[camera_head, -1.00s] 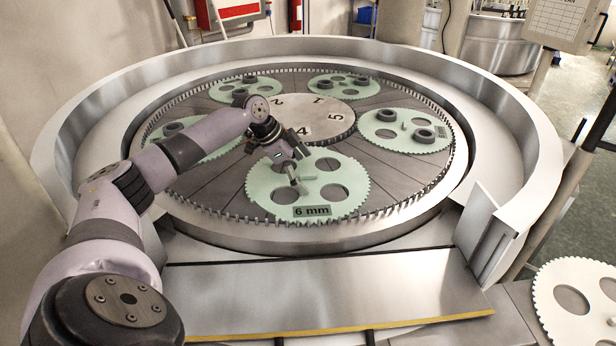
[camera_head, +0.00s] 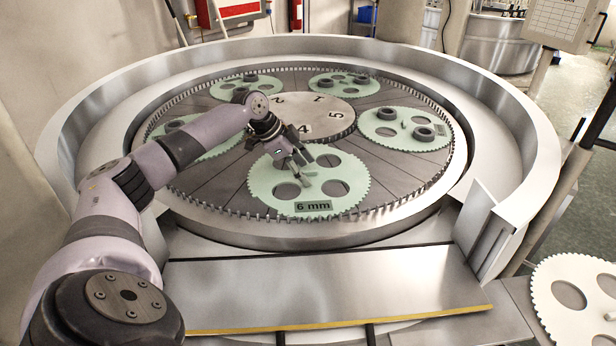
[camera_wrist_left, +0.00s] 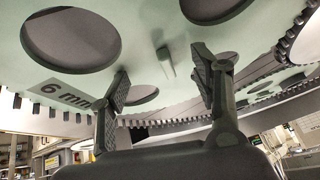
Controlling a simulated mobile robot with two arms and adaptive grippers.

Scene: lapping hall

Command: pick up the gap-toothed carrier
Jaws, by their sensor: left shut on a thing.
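A pale green toothed carrier (camera_head: 262,180) with round holes and a 6 mm label lies at the front of the round machine's plate. It also shows large in the left wrist view (camera_wrist_left: 150,25). I cannot make out a gap in its teeth. A small upright grip (camera_head: 306,181) stands near its middle. My left gripper (camera_head: 304,166) reaches down to this grip from the back left and is shut on it. In the left wrist view, the fingers (camera_wrist_left: 162,82) stand on either side of the grip (camera_wrist_left: 164,62); the contact is hard to see.
Several more green carriers, such as one at the right (camera_head: 385,137), lie around the numbered centre disc (camera_head: 318,110), with dark rings on them. A raised metal rim (camera_head: 540,150) surrounds the plate. A pale toothed disc (camera_head: 590,325) lies at the lower right. The front metal shelf (camera_head: 340,290) is clear.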

